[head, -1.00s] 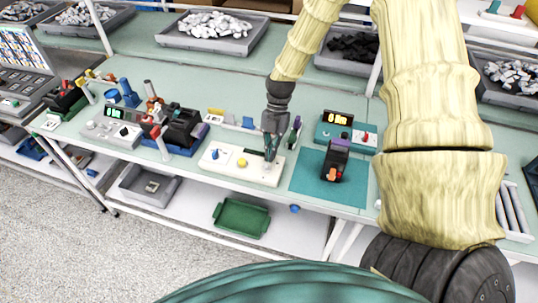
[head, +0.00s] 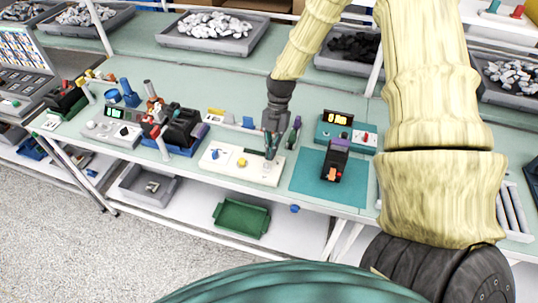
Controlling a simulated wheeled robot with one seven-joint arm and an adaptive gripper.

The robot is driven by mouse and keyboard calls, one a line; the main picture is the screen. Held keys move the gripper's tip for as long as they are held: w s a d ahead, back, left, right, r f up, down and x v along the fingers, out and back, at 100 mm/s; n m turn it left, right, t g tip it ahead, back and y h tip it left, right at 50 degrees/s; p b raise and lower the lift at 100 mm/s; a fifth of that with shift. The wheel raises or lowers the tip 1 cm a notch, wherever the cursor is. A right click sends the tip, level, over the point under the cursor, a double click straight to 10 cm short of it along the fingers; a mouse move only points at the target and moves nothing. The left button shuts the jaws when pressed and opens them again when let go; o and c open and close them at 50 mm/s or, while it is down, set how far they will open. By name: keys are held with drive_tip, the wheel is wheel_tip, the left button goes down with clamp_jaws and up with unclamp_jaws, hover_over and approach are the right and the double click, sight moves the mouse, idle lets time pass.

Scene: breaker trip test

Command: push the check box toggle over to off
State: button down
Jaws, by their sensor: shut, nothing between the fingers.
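The check box (head: 222,172) is a low white box near the table's front edge. It carries a blue toggle (head: 215,154) on its left and a yellow knob (head: 242,162) near its middle. My gripper (head: 271,158) is shut and empty, pointing down at the right end of the white box. Its fingertips are over or at the box top; whether they touch is not clear. The part of the box behind the fingers is hidden, so any toggle there cannot be made out.
A teal mat (head: 302,178) with a black and orange device (head: 334,160) lies to the right. Behind it stands a teal meter (head: 341,132) with a lit display.

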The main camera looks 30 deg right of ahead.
drive_tip(key=shift+w+d+f, duration=0.1)
drive_tip(key=shift+d, duration=0.1)
drive_tip(key=shift+w+d+r+p, duration=0.35)
drive_tip(key=shift+r+p, duration=0.1)
drive_tip(key=shift+r, duration=0.05)
drive_tip(key=shift+p+v, duration=1.5)
drive_tip(key=shift+v, duration=1.3)
